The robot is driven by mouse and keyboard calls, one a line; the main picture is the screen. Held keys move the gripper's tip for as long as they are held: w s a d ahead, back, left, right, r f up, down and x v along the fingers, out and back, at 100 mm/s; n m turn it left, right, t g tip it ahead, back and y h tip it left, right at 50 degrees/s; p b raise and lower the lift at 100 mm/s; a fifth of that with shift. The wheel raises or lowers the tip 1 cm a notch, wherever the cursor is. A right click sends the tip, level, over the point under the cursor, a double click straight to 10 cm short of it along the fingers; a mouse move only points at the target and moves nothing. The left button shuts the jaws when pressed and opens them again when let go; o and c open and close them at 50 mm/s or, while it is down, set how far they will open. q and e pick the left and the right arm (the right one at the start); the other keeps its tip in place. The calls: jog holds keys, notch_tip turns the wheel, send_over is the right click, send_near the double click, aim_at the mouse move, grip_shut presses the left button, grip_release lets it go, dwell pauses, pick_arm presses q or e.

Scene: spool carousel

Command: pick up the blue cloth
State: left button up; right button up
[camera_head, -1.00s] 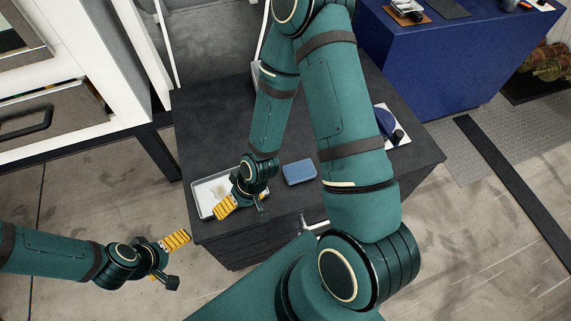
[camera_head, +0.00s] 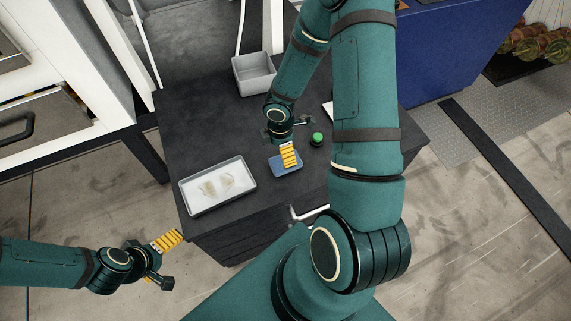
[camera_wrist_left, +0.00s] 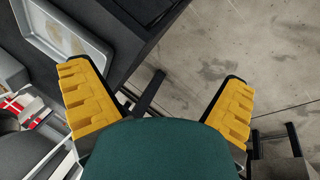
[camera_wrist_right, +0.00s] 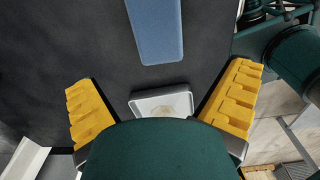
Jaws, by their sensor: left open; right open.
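The blue cloth (camera_head: 277,168) lies flat on the dark cabinet top, near its front edge, as a folded rectangular pad. My right gripper (camera_head: 289,157) is above it, its yellow finger covering part of the cloth in the head view. In the right wrist view the cloth (camera_wrist_right: 157,28) lies ahead of the open fingers, at the top of the picture, with nothing between them. My left gripper (camera_head: 166,256) is open and empty, low at the left, off the cabinet and over the floor.
A shallow tray (camera_head: 187,199) with pale stains stands left of the cloth. A grey bin (camera_head: 254,76) stands farther back. A green round knob (camera_head: 317,138) is just right of the cloth. A handle (camera_head: 309,212) juts from the cabinet front. The top between tray and bin is clear.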

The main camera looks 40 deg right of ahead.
aim_at(282, 164)
notch_tip(282, 164, down, 4)
jog(key=shift+f+b, duration=0.1)
jog(key=shift+b, duration=0.5)
jog(key=f+b, duration=0.2)
jog(key=f, duration=0.3)
jog(key=shift+d, duration=0.2)
pick_arm(q)
jog(key=f, duration=0.2)
jog(key=s+f, duration=0.1)
jog(key=shift+s+d+f, duration=0.1)
jog(key=shift+s+f, duration=0.05)
jog(key=shift+f, duration=0.25)
pick_arm(e)
jog(key=c, duration=1.1)
